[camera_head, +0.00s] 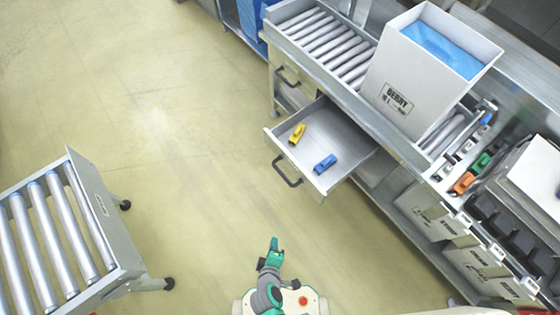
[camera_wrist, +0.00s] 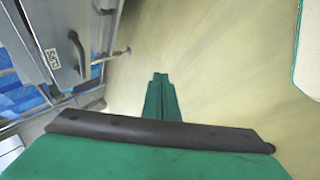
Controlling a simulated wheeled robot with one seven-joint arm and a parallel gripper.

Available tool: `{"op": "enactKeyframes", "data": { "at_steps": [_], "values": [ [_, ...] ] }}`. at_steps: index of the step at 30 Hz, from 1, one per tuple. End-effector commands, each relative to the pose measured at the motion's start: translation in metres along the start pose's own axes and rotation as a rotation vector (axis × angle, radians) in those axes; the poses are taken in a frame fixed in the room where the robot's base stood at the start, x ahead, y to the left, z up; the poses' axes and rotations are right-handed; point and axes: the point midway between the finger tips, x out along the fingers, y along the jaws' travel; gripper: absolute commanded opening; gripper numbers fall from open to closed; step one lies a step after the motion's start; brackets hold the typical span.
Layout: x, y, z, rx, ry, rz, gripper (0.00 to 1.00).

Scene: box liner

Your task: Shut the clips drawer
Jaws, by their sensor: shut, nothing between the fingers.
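The open drawer (camera_head: 342,143) sticks out from the bench below the roller conveyor in the head view. A yellow clip-like piece (camera_head: 297,134) and a blue one (camera_head: 325,163) lie in it. Its dark bar handle (camera_head: 287,173) is on the front panel. My gripper (camera_head: 274,243) is below and in front of this drawer in the picture, apart from it. In the wrist view my gripper (camera_wrist: 160,78) is shut and empty over bare floor. A grey drawer front (camera_wrist: 50,35) with a handle and small label is at its upper left; the label is hard to read.
A closed drawer (camera_head: 285,88) is beside the open one. A white box (camera_head: 420,80) with blue lining stands on the roller conveyor (camera_head: 325,42). A roller cart (camera_head: 95,210) stands at left. The floor (camera_head: 170,130) between cart and bench is clear.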

Motion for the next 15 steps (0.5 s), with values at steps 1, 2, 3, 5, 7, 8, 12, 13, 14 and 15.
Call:
{"op": "enactKeyframes", "data": {
  "at_steps": [1, 2, 3, 5, 7, 8, 12, 13, 14, 15],
  "values": [
    [0.021, -0.001, -0.002, -0.109, -0.043, -0.005, 0.0],
    [0.032, -0.002, 0.0, -0.176, -0.075, -0.008, 0.0],
    [0.045, -0.002, 0.001, -0.262, -0.119, -0.012, 0.0],
    [0.063, 0.002, 0.001, -0.391, -0.184, -0.013, 0.0],
    [0.081, 0.011, -0.002, -0.535, -0.266, -0.009, 0.0],
    [0.087, 0.016, -0.004, -0.595, -0.303, -0.006, 0.0],
    [0.109, 0.047, -0.021, -0.852, -0.485, 0.02, 0.0],
    [0.112, 0.055, -0.026, -0.903, -0.527, 0.028, 0.0],
    [0.113, 0.064, -0.033, -0.951, -0.569, 0.037, 0.0],
    [0.115, 0.076, -0.043, -1.011, -0.627, 0.049, 0.0]
  ]
}}
